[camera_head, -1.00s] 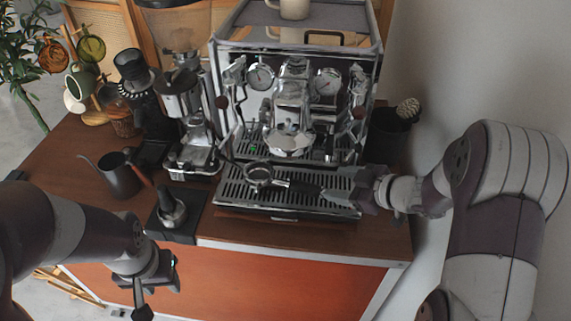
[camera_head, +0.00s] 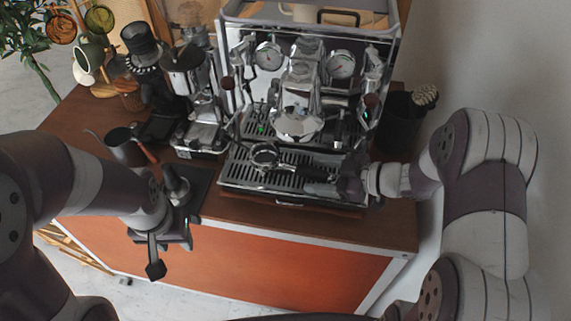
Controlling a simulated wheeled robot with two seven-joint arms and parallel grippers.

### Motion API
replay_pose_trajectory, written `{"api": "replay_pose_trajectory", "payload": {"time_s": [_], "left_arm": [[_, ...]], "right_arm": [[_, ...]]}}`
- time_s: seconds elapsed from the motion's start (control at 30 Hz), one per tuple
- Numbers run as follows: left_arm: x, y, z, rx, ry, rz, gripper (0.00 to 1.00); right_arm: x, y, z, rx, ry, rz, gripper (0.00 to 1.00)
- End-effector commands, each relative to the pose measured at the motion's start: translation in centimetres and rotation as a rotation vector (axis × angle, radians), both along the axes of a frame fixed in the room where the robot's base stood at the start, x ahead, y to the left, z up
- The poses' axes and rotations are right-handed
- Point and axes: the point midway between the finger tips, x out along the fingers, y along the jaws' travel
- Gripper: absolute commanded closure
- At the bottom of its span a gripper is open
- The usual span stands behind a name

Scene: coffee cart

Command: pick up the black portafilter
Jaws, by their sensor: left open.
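The black portafilter lies on the drip tray (camera_head: 235,184) of the espresso machine. Its metal basket ring (camera_head: 265,156) is at the left and its dark handle runs right, toward my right gripper (camera_head: 330,186). My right gripper has its dark fingers at the handle's right end and partly hides it. Whether the fingers are closed on the handle cannot be told. My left gripper (camera_head: 172,253) is open and empty in front of the counter's left part, well away from the portafilter.
The espresso machine (camera_head: 300,45) stands behind the tray. A grinder (camera_head: 190,80), a tamper (camera_head: 175,182) on a dark mat and a kettle (camera_head: 122,146) are to the left. A black bin with a brush (camera_head: 403,115) is at the right. The counter's front right strip (camera_head: 385,228) is clear.

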Motion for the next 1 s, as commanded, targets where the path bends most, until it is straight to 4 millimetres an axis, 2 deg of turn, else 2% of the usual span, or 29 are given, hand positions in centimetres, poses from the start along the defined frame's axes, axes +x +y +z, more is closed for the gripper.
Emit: {"api": "replay_pose_trajectory", "payload": {"time_s": [0.03,0.1,0.2,0.5,0.67,0.87,1.0], "left_arm": [[0.0,0.0,0.0,0.0,0.0,0.0,0.57],[0.0,0.0,0.0,0.0,0.0,0.0,0.57],[0.0,0.0,0.0,0.0,0.0,0.0,0.57],[0.0,0.0,0.0,0.0,0.0,0.0,0.57],[0.0,0.0,-0.1,0.0,0.0,0.0,0.57],[0.0,0.0,-0.5,0.0,0.0,0.0,0.57],[0.0,0.0,-0.8,0.0,0.0,0.0,0.57]], "right_arm": [[0.0,-0.1,-0.1,-0.002,0.0,-0.001,0.5],[0.0,-0.1,-0.1,-0.002,0.0,-0.001,0.72],[0.0,0.0,-0.1,-0.001,0.0,0.0,1.0],[0.0,-0.1,0.2,0.0,-0.001,-0.001,1.0],[0.0,-0.1,1.4,0.0,-0.004,0.0,1.0],[-3.2,0.9,1.5,0.001,-0.001,-0.001,1.0],[-6.9,1.9,1.5,0.002,-0.001,-0.001,1.0]]}}
